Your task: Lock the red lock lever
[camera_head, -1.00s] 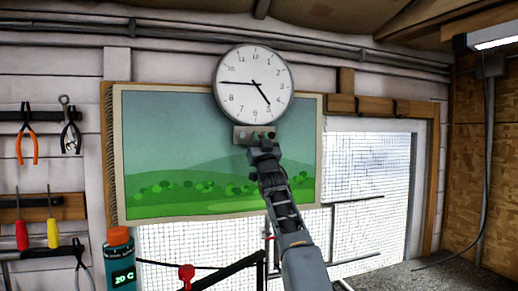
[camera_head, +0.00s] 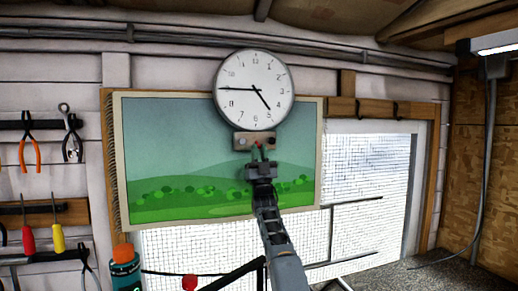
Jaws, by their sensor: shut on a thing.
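My gripper (camera_head: 263,152) is raised in front of the landscape picture, just under the grey bracket (camera_head: 245,141) below the wall clock. A red knob (camera_head: 190,283) shows at the bottom edge, left of the arm, apart from the gripper. I cannot tell which red part is the lock lever, or its setting.
The wall clock (camera_head: 253,90) hangs above the gripper. A teal bottle with an orange cap (camera_head: 123,252) stands at lower left. A black bar (camera_head: 238,273) slants beside the arm. Pliers (camera_head: 28,150) and screwdrivers hang on the left wall. The grey worktop at lower right is clear.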

